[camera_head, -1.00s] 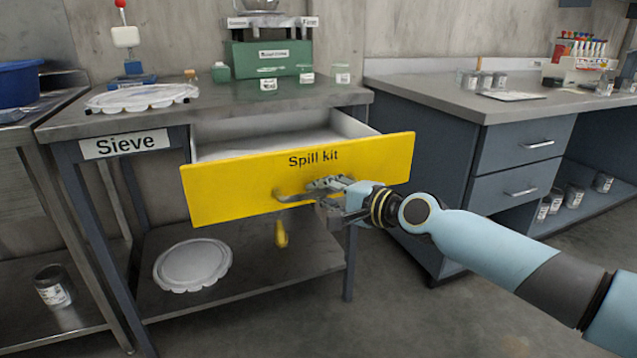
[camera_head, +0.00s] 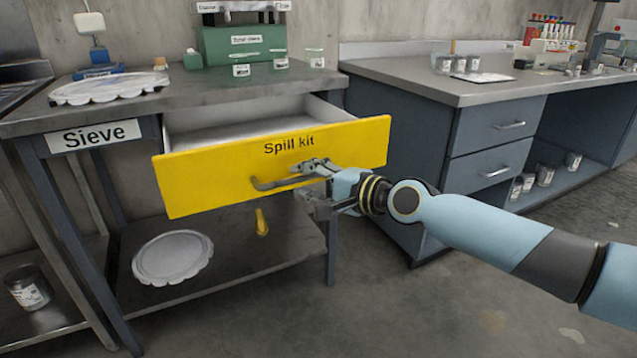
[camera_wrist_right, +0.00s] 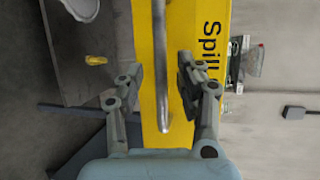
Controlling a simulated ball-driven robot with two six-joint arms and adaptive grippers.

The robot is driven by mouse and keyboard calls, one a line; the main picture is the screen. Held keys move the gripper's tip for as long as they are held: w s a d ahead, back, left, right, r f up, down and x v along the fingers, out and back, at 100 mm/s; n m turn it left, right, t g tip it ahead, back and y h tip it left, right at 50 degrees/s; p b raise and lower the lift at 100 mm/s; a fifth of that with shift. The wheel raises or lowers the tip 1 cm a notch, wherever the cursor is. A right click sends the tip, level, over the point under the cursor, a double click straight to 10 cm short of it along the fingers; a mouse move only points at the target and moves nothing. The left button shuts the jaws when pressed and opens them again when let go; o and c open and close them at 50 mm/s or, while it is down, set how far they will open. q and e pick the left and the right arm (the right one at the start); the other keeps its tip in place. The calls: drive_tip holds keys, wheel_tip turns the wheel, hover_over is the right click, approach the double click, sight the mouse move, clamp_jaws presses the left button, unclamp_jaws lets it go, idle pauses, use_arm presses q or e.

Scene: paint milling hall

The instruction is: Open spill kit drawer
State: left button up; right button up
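The spill kit drawer (camera_head: 215,180) has a yellow front labelled "Spill kit" and stands pulled out from the sieve table, its pale inside showing from above. Its grey bar handle (camera_head: 268,185) runs along the front. My right gripper (camera_head: 309,181) is at the right end of the handle. In the right wrist view the fingers of the right gripper (camera_wrist_right: 160,75) are spread apart, with the handle (camera_wrist_right: 161,65) between them and gaps on both sides. My left gripper is not in view.
The sieve table (camera_head: 200,98) carries a white lid (camera_head: 110,88) and a green box (camera_head: 243,46). A lower shelf (camera_head: 235,255) holds another white lid (camera_head: 172,257). A blue-grey cabinet (camera_head: 470,165) stands to the right. The floor in front is clear.

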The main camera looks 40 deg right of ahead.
drive_tip(key=shift+v, duration=2.75)
drive_tip(key=s+f+n+g+h, duration=0.15)
drive_tip(key=s+f, duration=0.35)
drive_tip(key=f, duration=0.5)
drive_tip(key=s+d+f+g+h, duration=0.1)
drive_tip(key=s+f+g, duration=0.2)
drive_tip(key=s+f, duration=0.55)
drive_tip(key=s+f+g+h, duration=0.1)
drive_tip(key=s+f+g, duration=0.15)
drive_tip(key=f, duration=1.05)
drive_tip(key=s+a+f+n+g, duration=0.2)
drive_tip(key=s+f+n, duration=0.3)
drive_tip(key=s, duration=0.5)
drive_tip(key=s+a+f+n+g, duration=0.2)
drive_tip(key=s+f+n, duration=0.3)
drive_tip(key=s, duration=0.6)
drive_tip(key=s+a+f+n+g, duration=0.3)
drive_tip(key=s+f+n+g, duration=0.1)
drive_tip(key=s, duration=0.7)
drive_tip(key=shift+f+n+p, duration=0.4)
drive_tip(key=shift+f+n, duration=0.35)
drive_tip(key=shift+n, duration=0.2)
